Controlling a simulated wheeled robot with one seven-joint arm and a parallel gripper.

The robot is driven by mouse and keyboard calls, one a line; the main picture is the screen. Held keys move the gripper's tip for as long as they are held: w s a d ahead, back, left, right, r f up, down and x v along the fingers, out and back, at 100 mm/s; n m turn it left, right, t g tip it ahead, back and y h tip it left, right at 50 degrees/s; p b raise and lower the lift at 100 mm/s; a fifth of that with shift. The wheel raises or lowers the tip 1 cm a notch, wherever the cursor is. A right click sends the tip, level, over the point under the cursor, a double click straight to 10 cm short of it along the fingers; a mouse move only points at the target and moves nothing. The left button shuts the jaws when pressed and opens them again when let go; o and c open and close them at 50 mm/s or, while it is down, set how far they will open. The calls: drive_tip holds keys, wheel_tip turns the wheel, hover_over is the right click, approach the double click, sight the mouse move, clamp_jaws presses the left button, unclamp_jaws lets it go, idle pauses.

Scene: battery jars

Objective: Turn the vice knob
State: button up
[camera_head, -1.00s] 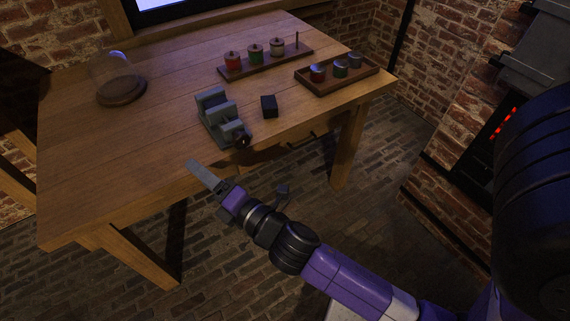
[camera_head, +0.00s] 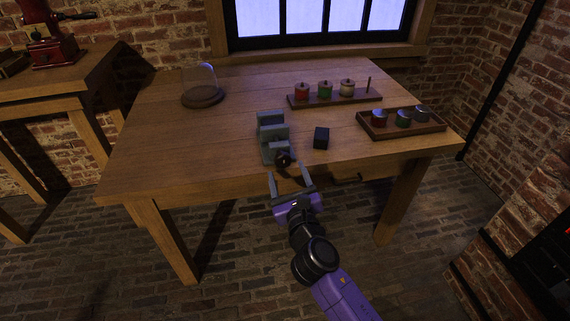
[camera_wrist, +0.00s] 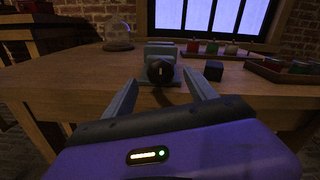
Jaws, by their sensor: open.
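The grey-green vice (camera_head: 271,133) stands on the wooden table near its front edge. Its dark round knob (camera_head: 283,160) faces the front edge, towards me. In the wrist view the knob (camera_wrist: 160,71) shows a pale mark on its face, with the vice body (camera_wrist: 161,50) behind it. My gripper (camera_head: 290,172) is open and empty, just in front of the table edge. Its two fingers point at the vice. In the wrist view the knob appears between the fingers of my gripper (camera_wrist: 163,90), farther off than the tips; I see no contact.
A small black block (camera_head: 321,138) sits right of the vice. Behind it is a peg board (camera_head: 334,100) with several coloured jars. A tray (camera_head: 400,130) with jars is at the right, a glass dome (camera_head: 201,83) at the left. The table's (camera_head: 175,150) front left is clear.

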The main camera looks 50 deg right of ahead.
sight(284, 162)
drive_tip(key=shift+x, duration=2.25)
drive_tip(key=c, duration=1.4)
drive_tip(key=shift+m, duration=0.3)
